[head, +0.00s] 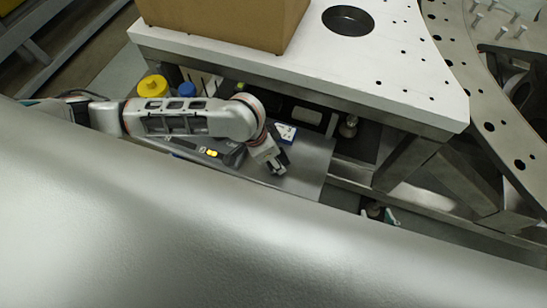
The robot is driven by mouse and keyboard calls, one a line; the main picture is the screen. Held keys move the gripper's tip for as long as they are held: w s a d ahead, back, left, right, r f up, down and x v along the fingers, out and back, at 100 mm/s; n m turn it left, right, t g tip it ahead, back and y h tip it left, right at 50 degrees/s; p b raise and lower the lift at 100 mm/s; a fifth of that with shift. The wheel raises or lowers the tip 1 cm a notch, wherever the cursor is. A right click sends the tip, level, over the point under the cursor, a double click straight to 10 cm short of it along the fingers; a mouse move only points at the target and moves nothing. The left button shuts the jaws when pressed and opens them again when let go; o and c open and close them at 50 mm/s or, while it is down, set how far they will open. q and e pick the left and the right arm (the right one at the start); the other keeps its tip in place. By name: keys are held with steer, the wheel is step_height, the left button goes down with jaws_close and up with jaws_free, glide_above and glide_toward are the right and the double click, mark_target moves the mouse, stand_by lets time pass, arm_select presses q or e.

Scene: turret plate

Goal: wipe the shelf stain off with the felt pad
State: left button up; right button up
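I cannot make out a stain on the visible part of the shelf. The arm and gripper hide part of the shelf.
The white plate (400,80) overhangs the shelf, with a cardboard box (215,20) on it. A blue-and-white item (285,132) lies close behind the gripper. A yellow-capped container (153,86) and a blue cap (187,89) stand behind the arm. A large grey surface (200,240) fills the foreground.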

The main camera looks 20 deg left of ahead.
arm_select(q)
steer(key=shift+r, duration=2.4)
steer(key=shift+r, duration=1.5)
steer(key=shift+w, duration=0.1)
